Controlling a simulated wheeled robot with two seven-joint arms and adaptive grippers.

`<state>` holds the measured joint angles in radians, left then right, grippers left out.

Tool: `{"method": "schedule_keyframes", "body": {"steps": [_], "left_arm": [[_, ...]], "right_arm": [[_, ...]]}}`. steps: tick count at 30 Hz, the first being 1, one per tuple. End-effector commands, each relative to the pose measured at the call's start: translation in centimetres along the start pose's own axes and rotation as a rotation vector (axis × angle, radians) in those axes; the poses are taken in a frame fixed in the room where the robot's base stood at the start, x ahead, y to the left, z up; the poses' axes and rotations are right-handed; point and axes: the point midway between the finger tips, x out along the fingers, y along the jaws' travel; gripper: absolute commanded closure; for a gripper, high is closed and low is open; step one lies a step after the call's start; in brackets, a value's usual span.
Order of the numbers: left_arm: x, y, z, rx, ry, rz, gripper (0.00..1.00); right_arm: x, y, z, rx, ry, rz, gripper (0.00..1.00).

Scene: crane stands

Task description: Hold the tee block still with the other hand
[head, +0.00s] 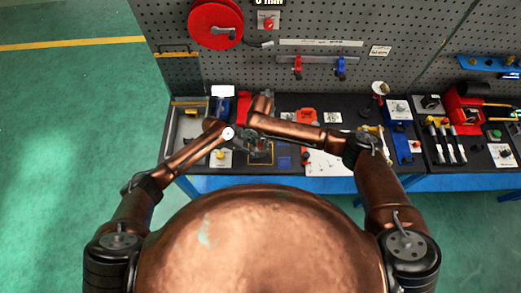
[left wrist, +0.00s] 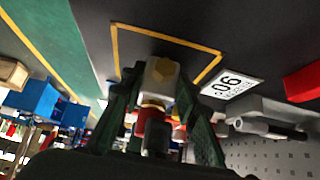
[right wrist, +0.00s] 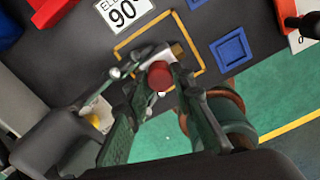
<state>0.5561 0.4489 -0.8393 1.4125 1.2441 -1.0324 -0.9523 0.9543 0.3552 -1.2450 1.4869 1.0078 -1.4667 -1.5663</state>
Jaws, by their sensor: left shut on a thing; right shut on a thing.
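The tee block, pale with a brass hex fitting, sits between the fingertips of my left gripper (left wrist: 158,88) in the left wrist view (left wrist: 160,73). In the right wrist view my right gripper's fingers (right wrist: 160,82) close from either side on the tee block (right wrist: 174,52); its red round end (right wrist: 160,76) shows between them and its brass end points up right. In the head view my left gripper (head: 240,141) and right gripper (head: 258,146) meet over the bench's front part, and the block is mostly hidden there.
Under the grippers is a yellow-outlined square (right wrist: 204,70) on the dark bench, with a "90" label card (right wrist: 124,10) and a blue square tray (right wrist: 231,49) beside it. A red reel (head: 215,25) hangs on the pegboard. Tools crowd the bench's right side.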

Motion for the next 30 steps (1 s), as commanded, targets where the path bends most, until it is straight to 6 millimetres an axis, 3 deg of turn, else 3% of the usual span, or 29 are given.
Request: {"method": "schedule_keyframes", "body": {"steps": [10, 21, 30], "left_arm": [[0.05, 0.08, 0.18, -0.001, -0.003, 0.001, 1.00], [0.05, 0.07, 0.18, -0.001, -0.003, 0.001, 1.00], [0.05, 0.08, 0.18, -0.001, -0.003, 0.001, 1.00]], "right_arm": [[-0.18, 0.15, 0.02, -0.037, -0.001, 0.003, 1.00], [-0.23, 0.13, 0.05, -0.448, -0.002, 0.002, 1.00], [-0.22, 0.16, 0.04, -0.467, -0.002, 0.003, 1.00]]}}
